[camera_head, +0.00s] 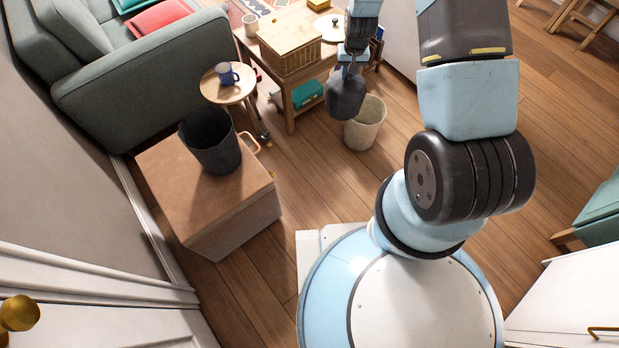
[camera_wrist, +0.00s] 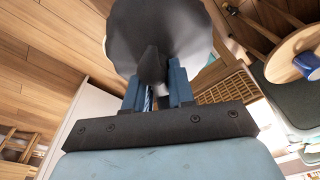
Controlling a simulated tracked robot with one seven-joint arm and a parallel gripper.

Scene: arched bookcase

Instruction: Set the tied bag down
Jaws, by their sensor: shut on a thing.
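The tied bag (camera_head: 346,95) is dark grey and hangs from my gripper (camera_head: 350,68), which is shut on its tied top. In the head view it hangs in front of the low wooden table, above and just left of a pale open bin (camera_head: 365,123). In the wrist view the bag (camera_wrist: 165,35) fills the top middle, with its gathered neck between the fingers of my gripper (camera_wrist: 153,88). The bag partly hides a pale round shape behind it, and the bin's inside is only partly seen.
The wooden table (camera_head: 310,78) bears a wicker basket (camera_head: 287,45). A round side table (camera_head: 228,92) holds a blue mug (camera_head: 227,74). A dark open bin (camera_head: 210,140) stands on a brown-topped box (camera_head: 165,178). A green sofa (camera_head: 140,75) is at the left. Wooden floor (camera_head: 310,185) is clear in the middle.

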